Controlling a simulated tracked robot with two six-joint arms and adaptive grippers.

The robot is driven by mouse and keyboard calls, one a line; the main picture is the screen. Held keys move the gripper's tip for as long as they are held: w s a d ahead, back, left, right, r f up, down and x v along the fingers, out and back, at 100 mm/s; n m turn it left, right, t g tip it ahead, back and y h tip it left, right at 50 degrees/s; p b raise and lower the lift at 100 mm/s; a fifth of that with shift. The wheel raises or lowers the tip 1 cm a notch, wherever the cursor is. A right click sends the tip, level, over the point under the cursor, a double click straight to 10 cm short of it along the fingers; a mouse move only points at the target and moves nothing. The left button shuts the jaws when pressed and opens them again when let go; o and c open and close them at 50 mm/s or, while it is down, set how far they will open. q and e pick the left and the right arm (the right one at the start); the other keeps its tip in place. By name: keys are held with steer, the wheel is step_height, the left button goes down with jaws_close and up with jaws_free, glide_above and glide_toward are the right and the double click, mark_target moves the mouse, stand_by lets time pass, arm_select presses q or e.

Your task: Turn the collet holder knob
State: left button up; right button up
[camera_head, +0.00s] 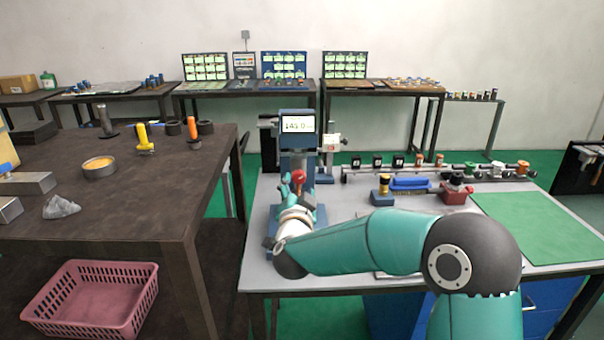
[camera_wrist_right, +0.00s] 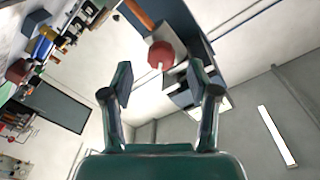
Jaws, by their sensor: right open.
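The collet holder knob is red and round (camera_head: 298,176), on the front of a blue machine (camera_head: 297,143) with a small display at its top. In the right wrist view the red knob (camera_wrist_right: 161,54) shows on a thin pale stem, beyond the fingertips and between their lines. My right gripper (camera_wrist_right: 160,84) is open, with nothing between its fingers. In the head view my right arm reaches in from the right, and the right gripper (camera_head: 297,195) is just below the knob, partly hidden by its wrist. My left gripper is not in view.
A rail with several small holders runs behind. A dark table (camera_head: 110,215) stands left, with a pink basket (camera_head: 92,297) below.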

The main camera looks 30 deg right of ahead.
mark_target(299, 180)
steer(key=p+x, duration=0.1)
steer(key=x, duration=0.4)
jaws_close()
steer(key=shift+f+n+b, duration=0.1)
steer(key=shift+n+b, duration=0.3)
steer(key=shift+n, duration=1.5)
steer(key=shift+c, duration=0.2)
jaws_free()
steer(key=shift+o, duration=0.2)
